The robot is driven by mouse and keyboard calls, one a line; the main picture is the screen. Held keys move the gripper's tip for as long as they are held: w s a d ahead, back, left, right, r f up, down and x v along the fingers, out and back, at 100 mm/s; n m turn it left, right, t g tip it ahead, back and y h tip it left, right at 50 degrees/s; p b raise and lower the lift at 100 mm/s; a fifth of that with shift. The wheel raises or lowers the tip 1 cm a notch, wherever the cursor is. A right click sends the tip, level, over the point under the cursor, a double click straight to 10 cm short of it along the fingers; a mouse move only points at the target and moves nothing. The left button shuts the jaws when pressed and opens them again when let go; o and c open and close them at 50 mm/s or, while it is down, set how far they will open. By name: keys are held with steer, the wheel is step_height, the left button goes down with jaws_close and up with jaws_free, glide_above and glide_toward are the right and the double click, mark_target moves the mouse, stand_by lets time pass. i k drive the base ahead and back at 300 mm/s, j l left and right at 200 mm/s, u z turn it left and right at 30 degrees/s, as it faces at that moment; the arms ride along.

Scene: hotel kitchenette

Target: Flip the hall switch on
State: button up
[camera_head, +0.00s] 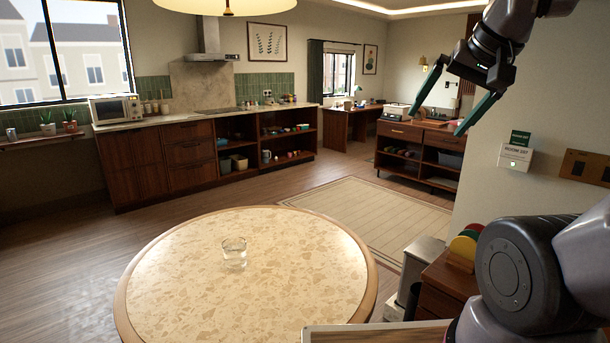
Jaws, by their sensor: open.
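A brass switch plate (585,168) with two dark inserts is on the pale wall at the right edge. I cannot read any label on it or tell how its inserts are set. Left of it on the same wall is a small white box (515,157) with a green panel above and a small greenish light; its lettering is too small to read surely. My gripper (435,126) is at the upper right, its two dark teal fingers spread wide and pointing down, with nothing between them. In the picture it is left of both wall fittings and appears apart from the wall.
A round table (300,255) with a clear glass (234,252) fills the lower middle. A small wooden cabinet (445,285) with coloured discs (463,247) and a metal bin (422,262) stand below the wall fittings. Open floor with a rug (365,212) lies beyond.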

mark_target(578, 166)
steer(key=z, duration=1.45)
steer(key=i+l+u, duration=0.2)
steer(key=i, duration=0.2)
